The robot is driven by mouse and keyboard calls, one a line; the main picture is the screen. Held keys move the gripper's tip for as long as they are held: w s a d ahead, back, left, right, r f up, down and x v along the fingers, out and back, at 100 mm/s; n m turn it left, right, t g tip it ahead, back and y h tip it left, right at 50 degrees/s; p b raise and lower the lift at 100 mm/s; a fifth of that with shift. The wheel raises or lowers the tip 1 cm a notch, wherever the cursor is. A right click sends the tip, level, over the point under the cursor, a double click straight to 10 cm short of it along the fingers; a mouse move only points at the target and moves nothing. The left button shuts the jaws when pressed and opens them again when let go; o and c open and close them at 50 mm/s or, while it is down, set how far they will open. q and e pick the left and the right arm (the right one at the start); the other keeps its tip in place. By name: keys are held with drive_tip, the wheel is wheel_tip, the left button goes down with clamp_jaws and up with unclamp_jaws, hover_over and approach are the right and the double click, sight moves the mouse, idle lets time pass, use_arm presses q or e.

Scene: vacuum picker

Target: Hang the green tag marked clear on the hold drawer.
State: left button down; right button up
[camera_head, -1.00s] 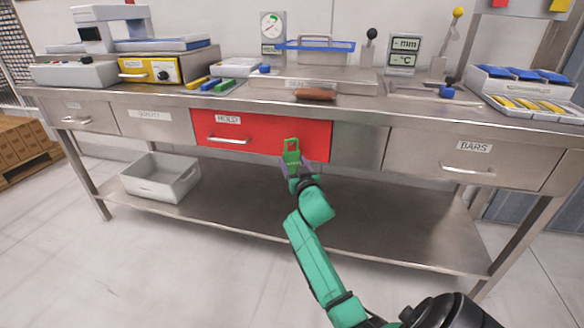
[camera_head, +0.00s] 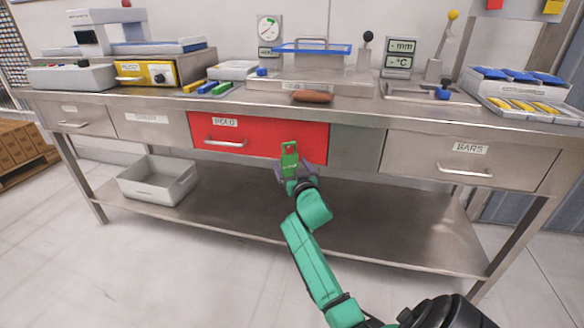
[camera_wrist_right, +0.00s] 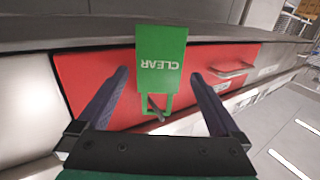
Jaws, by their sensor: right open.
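The green tag (camera_head: 289,162) is at the lower right part of the red hold drawer (camera_head: 254,133). In the right wrist view the tag (camera_wrist_right: 161,55) reads CLEAR upside down. A small metal peg (camera_wrist_right: 156,110) shows in the opening of its frame-like end, and the tag appears to hang on it. My right gripper (camera_head: 293,170) is open in front of the drawer. In the wrist view its two dark fingers (camera_wrist_right: 159,78) stand apart on either side of the tag, with gaps to it. My left gripper is not in view.
The drawer's metal handle (camera_head: 226,143) is left of the tag. The bench top (camera_head: 350,108) above holds gauges, trays and a brown-handled tool (camera_head: 312,97). A grey bin (camera_head: 158,181) stands on the lower shelf (camera_head: 380,230), whose right part is clear.

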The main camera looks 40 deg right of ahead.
drive_tip(key=shift+s+a, duration=0.1)
drive_tip(key=shift+s, duration=0.1)
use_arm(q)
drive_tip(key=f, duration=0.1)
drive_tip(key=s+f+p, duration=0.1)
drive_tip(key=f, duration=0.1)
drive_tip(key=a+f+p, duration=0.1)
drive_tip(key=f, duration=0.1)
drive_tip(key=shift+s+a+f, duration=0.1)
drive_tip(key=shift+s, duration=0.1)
use_arm(e)
drive_tip(key=v, duration=1.4)
